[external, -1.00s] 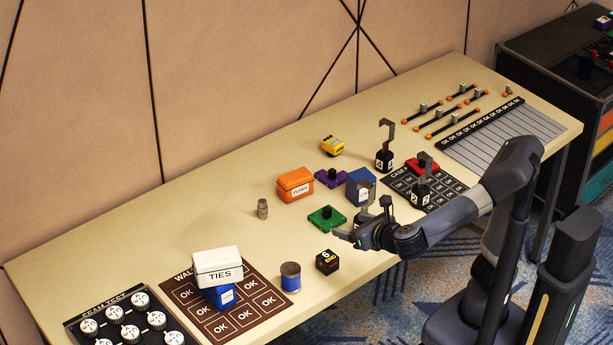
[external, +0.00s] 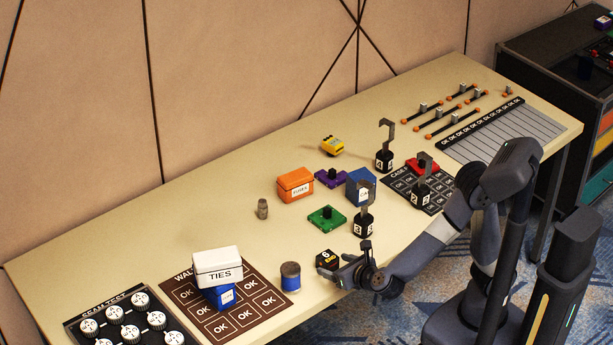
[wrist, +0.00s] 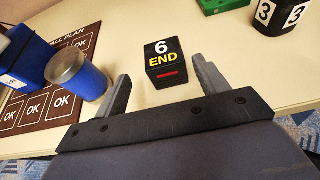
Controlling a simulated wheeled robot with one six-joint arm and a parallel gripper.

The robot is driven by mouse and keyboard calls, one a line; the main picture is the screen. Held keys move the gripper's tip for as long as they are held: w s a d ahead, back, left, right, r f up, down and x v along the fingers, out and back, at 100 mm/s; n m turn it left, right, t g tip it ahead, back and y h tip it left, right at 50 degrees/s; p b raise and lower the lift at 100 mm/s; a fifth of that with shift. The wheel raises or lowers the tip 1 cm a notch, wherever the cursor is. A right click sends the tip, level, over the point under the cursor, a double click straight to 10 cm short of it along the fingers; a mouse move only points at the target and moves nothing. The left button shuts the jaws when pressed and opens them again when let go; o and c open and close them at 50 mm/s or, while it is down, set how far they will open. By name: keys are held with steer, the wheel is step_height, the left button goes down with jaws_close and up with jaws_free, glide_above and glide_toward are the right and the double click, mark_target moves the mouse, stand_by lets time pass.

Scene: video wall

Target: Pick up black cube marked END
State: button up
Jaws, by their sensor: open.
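The black cube marked 6 and END (wrist: 165,63) sits on the table near its front edge, with white and yellow lettering and a red bar. It also shows in the external view (external: 327,261), just left of my gripper. My gripper (wrist: 165,84) is open and empty. In the wrist view its two grey fingers point toward the cube, one on each side of its near part, with gaps between. The cube appears upright on the table. I cannot tell from these views whether the fingertips are level with it.
A blue spool (external: 290,277) stands close left of the cube. A green piece (external: 326,218) and a black hooked weight (external: 364,222) stand behind it. The WALL PLAN board (external: 250,313) lies further left with a blue box and the white TIES box (external: 218,268). The table's front edge is near.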

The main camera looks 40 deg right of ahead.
mark_target(333, 263)
steer(key=x, duration=0.4)
steer(key=shift+d+f+b, duration=0.2)
steer(key=shift+d+b, duration=0.15)
steer(key=shift+d, duration=0.05)
steer(key=shift+w+f, duration=0.2)
steer(key=shift+w, duration=0.3)
steer(key=shift+c, duration=0.6)
steer(key=c, duration=1)
steer(key=shift+o, duration=0.2)
